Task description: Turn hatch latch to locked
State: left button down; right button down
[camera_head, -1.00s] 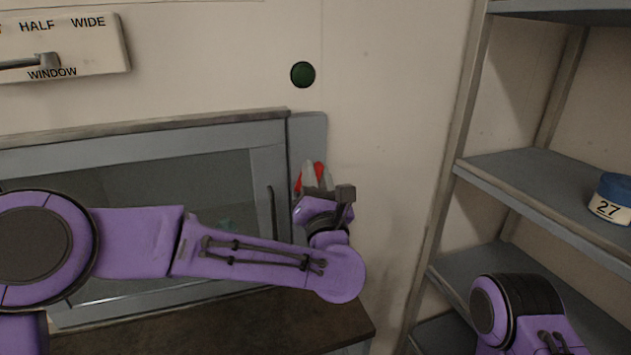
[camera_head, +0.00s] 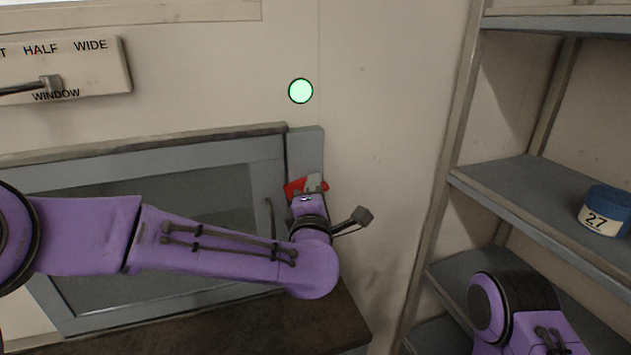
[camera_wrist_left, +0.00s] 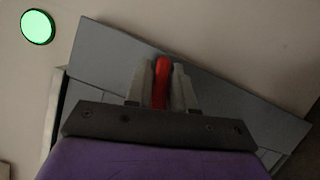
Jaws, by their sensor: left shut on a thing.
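The red hatch latch (camera_head: 293,187) sits on the grey plate (camera_head: 305,150) at the right edge of the hatch (camera_head: 165,200). My left gripper (camera_head: 307,186) is shut on it; its body hides part of the latch in the head view. In the left wrist view the red latch handle (camera_wrist_left: 161,82) stands between the two grey fingers of the left gripper (camera_wrist_left: 161,88). The round indicator lamp (camera_head: 301,91) above the plate glows light green. My right gripper is out of view; only part of my right arm shows at the lower right.
A window control panel (camera_head: 110,75) with a lever is on the wall at the upper left. A shelf rack (camera_head: 520,190) stands at the right, holding a blue-lidded jar labelled 27 (camera_head: 604,212). A dark counter (camera_head: 230,325) lies below the hatch.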

pick_arm(q)
jog(key=shift+m+g+p, duration=0.5)
jog(key=shift+m+p, duration=0.55)
jog(key=shift+m, duration=0.25)
jog(key=shift+f, duration=0.1)
jog(key=c, duration=1.2)
grip_release()
jog(key=shift+o, duration=0.2)
jog(key=s+a+b, duration=0.1)
jog(key=s+b, duration=0.3)
jog(key=s, duration=0.6)
jog(key=shift+s, duration=0.2)
